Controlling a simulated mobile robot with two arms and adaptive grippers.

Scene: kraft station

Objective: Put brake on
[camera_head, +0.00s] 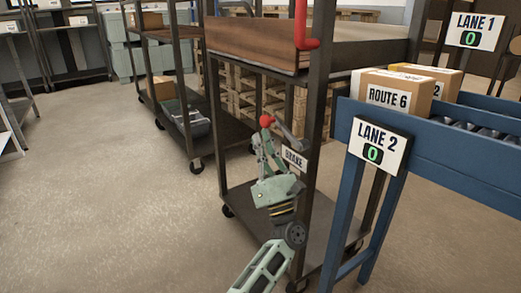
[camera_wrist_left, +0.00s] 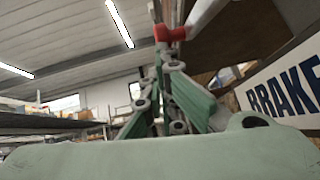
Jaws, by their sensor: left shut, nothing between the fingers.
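The brake lever (camera_head: 287,135) is a grey bar with a red knob (camera_head: 267,120) at its end, mounted on the dark cart post beside a white BRAKE label (camera_head: 294,160). My left gripper (camera_head: 265,138) points up just below the red knob. It is shut and empty. In the left wrist view the fingertips (camera_wrist_left: 165,58) are close under the red knob (camera_wrist_left: 168,33); I cannot tell whether they touch it. The label (camera_wrist_left: 285,92) is at the right there. My right gripper is not in view.
The cart's lower shelf (camera_head: 265,225) is bare near my arm. A blue conveyor (camera_head: 440,140) with a LANE 2 sign (camera_head: 379,146) and a ROUTE 6 box (camera_head: 395,92) stands close on the right. Another cart (camera_head: 222,135) is behind. The floor (camera_head: 110,190) at left is clear.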

